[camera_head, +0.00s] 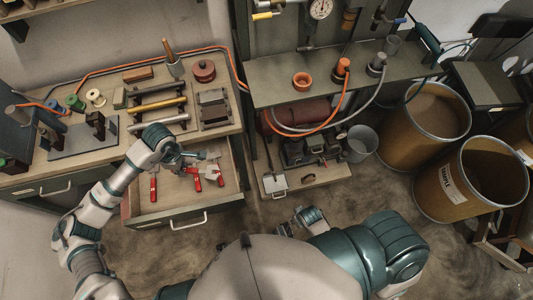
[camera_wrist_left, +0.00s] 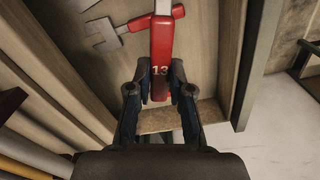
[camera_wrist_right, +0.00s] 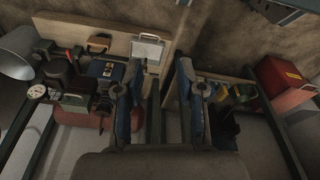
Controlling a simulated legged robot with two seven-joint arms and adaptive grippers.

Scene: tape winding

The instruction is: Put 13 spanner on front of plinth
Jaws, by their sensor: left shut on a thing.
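The 13 spanner has a red handle (camera_wrist_left: 161,42) marked 13, seen in the left wrist view. My left gripper (camera_wrist_left: 160,88) is shut on the lower end of this handle; its metal shank runs out of the top of that view. In the head view my left gripper (camera_head: 181,160) is over the open drawer (camera_head: 180,215), and partly hides what it holds. My right gripper (camera_wrist_right: 160,85) is open and empty; it faces the lower shelf area in the right wrist view. I cannot tell which thing is the plinth.
Other red-handled spanners (camera_head: 153,188) lie in the drawer; one lies beside the held handle in the left wrist view (camera_wrist_left: 103,33). The bench (camera_head: 110,165) above holds files, a grey plate (camera_head: 85,140) and small parts. Brown drums (camera_head: 425,125) stand right. The floor before the drawer is clear.

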